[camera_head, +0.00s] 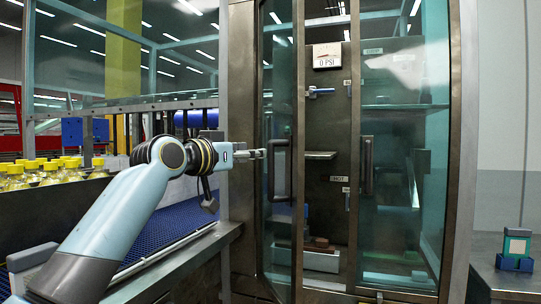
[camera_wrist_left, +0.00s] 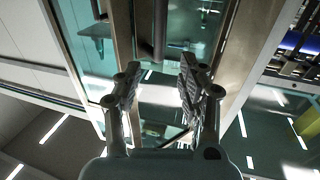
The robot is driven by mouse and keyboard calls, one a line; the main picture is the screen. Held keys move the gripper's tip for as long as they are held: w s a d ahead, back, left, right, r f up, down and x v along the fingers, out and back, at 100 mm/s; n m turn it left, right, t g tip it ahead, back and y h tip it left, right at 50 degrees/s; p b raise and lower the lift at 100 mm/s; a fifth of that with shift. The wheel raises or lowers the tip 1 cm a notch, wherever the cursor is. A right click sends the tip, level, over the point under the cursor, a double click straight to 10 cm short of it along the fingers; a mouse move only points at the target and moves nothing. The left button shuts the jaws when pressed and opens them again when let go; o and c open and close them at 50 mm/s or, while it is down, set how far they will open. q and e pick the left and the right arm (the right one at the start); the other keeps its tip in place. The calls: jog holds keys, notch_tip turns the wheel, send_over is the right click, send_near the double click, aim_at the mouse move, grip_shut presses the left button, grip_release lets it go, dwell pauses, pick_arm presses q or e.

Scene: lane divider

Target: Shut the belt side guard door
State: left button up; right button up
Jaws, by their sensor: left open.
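The guard cabinet has two tall glass doors in dark metal frames. The left door, on the belt side (camera_head: 281,225), looks narrow and angled outward, so it stands at least partly open. Its dark bar handle (camera_head: 280,170) is upright near its free edge. My left gripper (camera_head: 258,154) is at the height of this handle, close to its left; contact cannot be told. In the left wrist view my left gripper (camera_wrist_left: 158,82) has its fingers apart with nothing between the tips, and a dark upright bar (camera_wrist_left: 160,28) shows just beyond them. My right gripper is not in view.
The right glass door (camera_head: 405,190) has its own handle (camera_head: 367,165). Yellow-capped bottles (camera_head: 45,170) and a blue belt (camera_head: 180,225) are left. A block stand (camera_head: 515,250) is right.

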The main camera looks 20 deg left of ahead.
aim_at(269, 152)
pick_arm(q)
jog(key=x, duration=0.9)
jog(key=shift+f+p, duration=0.1)
jog(key=shift+p, duration=0.25)
grip_shut()
jog(key=shift+f, duration=0.15)
